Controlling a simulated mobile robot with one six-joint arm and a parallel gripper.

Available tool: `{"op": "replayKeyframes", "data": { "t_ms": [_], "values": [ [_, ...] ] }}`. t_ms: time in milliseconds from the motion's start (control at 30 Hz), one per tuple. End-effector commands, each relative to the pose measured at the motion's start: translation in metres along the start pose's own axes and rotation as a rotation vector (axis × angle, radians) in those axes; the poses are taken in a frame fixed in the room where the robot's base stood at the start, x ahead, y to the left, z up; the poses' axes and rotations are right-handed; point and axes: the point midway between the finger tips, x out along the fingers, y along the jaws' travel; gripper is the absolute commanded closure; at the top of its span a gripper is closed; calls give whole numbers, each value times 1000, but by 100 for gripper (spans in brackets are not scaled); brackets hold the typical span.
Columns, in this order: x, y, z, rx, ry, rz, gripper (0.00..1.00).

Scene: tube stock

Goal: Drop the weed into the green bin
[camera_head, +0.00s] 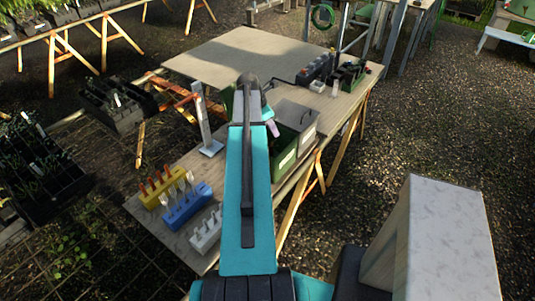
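A green bin (283,159) with a pale label on its front stands on the wooden workbench, just right of my arm. A grey box stands against it, and my arm hides its left part. My arm reaches forward over the bench, and its wrist bends down near the bin. The end of my gripper (272,128) shows only as a small pale part over the bin's left side. Its fingers are too small and too hidden to read. I cannot make out a weed, in the gripper or on the bench.
Yellow, blue and white tool racks (185,205) stand at the bench's near left. A metal post (203,125) rises left of my arm. Dark trays (347,75) stand at the far right end. A white-topped block (445,225) is at the lower right. The gravel to the right is clear.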

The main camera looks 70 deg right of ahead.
Motion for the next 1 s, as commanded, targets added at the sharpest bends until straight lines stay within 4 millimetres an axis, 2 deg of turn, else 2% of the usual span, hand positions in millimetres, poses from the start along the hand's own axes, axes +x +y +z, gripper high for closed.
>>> {"op": "replayKeyframes", "data": {
  "t_ms": [467,1000],
  "values": [
    [-7,0,-1,-2,0,1,76],
    [-61,1,-2,-1,-1,2,76]
  ]
}}
